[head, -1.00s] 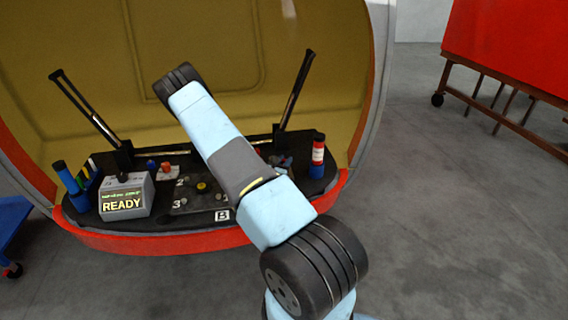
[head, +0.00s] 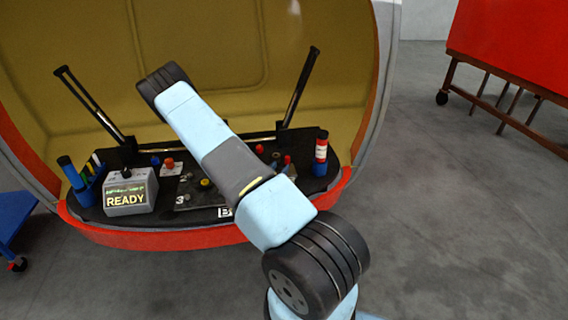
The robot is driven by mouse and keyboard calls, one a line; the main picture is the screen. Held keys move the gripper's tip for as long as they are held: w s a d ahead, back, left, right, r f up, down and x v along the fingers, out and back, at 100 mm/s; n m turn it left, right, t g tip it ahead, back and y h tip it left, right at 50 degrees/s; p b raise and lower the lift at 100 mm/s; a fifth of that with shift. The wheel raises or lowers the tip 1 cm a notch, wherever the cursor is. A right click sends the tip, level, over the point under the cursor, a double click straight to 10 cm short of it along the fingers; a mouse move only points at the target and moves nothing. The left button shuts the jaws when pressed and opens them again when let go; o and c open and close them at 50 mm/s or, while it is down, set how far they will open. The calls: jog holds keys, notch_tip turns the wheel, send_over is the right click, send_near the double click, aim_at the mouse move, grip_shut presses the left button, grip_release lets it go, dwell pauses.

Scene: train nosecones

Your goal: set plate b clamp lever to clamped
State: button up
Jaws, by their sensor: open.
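Plate B is a dark plate (head: 190,203) on the black shelf inside the nosecone, with a white B label (head: 226,212), a number 3 and a yellow knob (head: 206,183). My arm crosses in front of its right part and hides some of it. Small red and grey parts (head: 287,161) show just right of my arm. I cannot tell which part is the clamp lever or how it is set. My gripper is not in view; only my arm links show, reaching over the shelf towards the upper left.
Two dark upright bars (head: 300,88) rise behind. Open floor lies to the right.

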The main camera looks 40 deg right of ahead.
jog(key=shift+v, duration=3)
